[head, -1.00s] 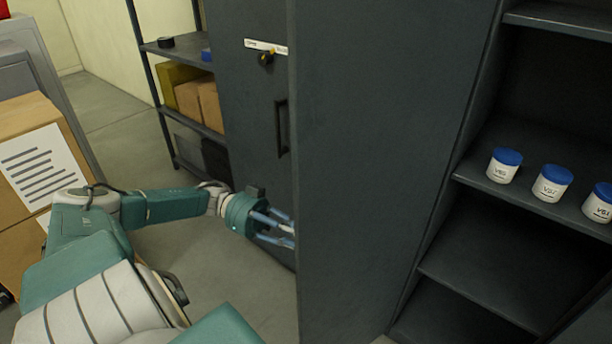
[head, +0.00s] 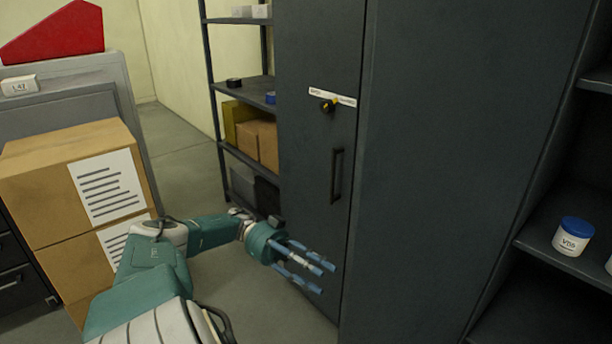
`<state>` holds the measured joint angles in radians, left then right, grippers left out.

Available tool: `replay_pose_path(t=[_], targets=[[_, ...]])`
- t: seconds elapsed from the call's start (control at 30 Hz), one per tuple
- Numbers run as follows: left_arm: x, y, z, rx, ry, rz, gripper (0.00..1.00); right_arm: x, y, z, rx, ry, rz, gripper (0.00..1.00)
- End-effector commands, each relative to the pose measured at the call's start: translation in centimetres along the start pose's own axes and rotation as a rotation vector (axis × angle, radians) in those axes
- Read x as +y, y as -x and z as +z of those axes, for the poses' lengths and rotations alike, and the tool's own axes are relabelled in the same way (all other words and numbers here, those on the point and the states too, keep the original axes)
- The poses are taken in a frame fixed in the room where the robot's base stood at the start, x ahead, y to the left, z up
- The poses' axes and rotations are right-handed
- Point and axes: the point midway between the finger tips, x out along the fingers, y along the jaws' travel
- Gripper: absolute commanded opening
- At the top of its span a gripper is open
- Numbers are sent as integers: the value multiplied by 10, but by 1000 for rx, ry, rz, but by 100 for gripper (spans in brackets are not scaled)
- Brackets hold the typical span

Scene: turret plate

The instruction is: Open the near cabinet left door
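My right gripper is not in view.
Stacked cardboard boxes (head: 75,190) stand close on the left by my arm. A shelving rack (head: 245,90) stands behind the door. On the right, an open shelf (head: 565,258) holds a blue-lidded jar (head: 573,236). Bare floor (head: 225,285) lies between boxes and door.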

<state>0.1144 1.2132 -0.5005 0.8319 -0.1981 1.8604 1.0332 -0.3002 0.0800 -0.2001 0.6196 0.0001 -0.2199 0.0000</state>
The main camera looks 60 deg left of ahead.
Motion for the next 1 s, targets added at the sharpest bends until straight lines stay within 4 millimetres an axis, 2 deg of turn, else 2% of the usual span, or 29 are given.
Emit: replay_pose_path(t=[0.1,0.33,1.0], targets=[[-1,14,0,0,2,-2,39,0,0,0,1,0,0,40],[1,29,1,0,3,0,39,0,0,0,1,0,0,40],[1,32,0,-1,3,0,39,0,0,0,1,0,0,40]])
